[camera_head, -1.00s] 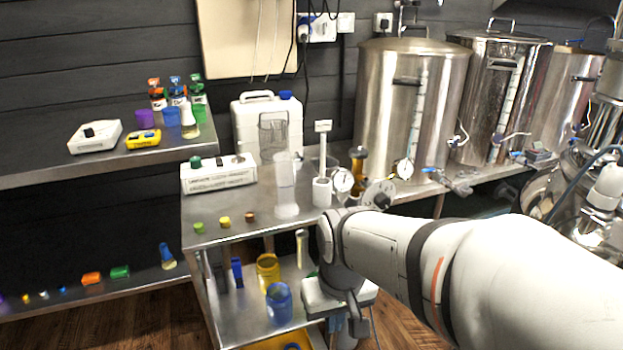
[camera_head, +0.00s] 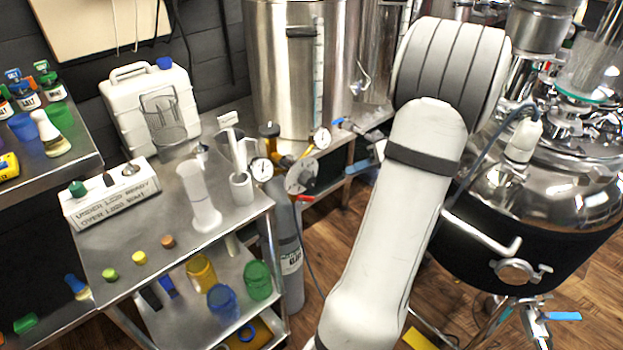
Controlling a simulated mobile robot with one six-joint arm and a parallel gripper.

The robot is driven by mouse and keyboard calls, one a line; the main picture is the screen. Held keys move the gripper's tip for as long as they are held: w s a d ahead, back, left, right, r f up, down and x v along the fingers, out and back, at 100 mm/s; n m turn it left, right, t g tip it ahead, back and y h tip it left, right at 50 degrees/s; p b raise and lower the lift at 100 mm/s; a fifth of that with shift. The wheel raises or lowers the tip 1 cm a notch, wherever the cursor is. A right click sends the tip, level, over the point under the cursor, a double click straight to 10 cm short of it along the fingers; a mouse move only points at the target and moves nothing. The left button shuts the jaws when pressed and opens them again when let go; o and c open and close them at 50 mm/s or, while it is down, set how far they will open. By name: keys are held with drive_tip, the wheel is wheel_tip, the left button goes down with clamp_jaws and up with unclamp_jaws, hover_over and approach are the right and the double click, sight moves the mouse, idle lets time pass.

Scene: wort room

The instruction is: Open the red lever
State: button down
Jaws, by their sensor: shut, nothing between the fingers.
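A small red lever (camera_head: 307,198) shows beside the pressure gauges, low on the right of the steel table. It sits close to the top of a grey gas cylinder (camera_head: 291,262). A pale round disc (camera_head: 301,176) and a gauge (camera_head: 262,169) are just above and left of it. The lever is too small to tell exactly what it is fixed to. My arm rises to the right of the lever, apart from it in the picture. My gripper is not visible in the current view.
The steel table (camera_head: 120,262) holds a white canister (camera_head: 140,118), a labelled box (camera_head: 108,196) and clear cylinders. Jars stand on its lower shelf. Steel kettles (camera_head: 280,75) stand behind. A dark-jacketed vessel (camera_head: 470,240) with a blue-handled valve (camera_head: 563,316) is at right. Some wooden floor is clear.

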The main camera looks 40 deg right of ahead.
sight(306, 199)
drive_tip(key=s+f+b+x, duration=0.1)
drive_tip(key=b+x, duration=0.1)
drive_tip(key=x, duration=1)
drive_tip(key=shift+s+f+t, duration=0.2)
drive_tip(key=shift+f+t, duration=0.1)
drive_tip(key=shift+f, duration=0.05)
drive_tip(key=shift+s+a, duration=0.1)
drive_tip(key=shift+a, duration=0.05)
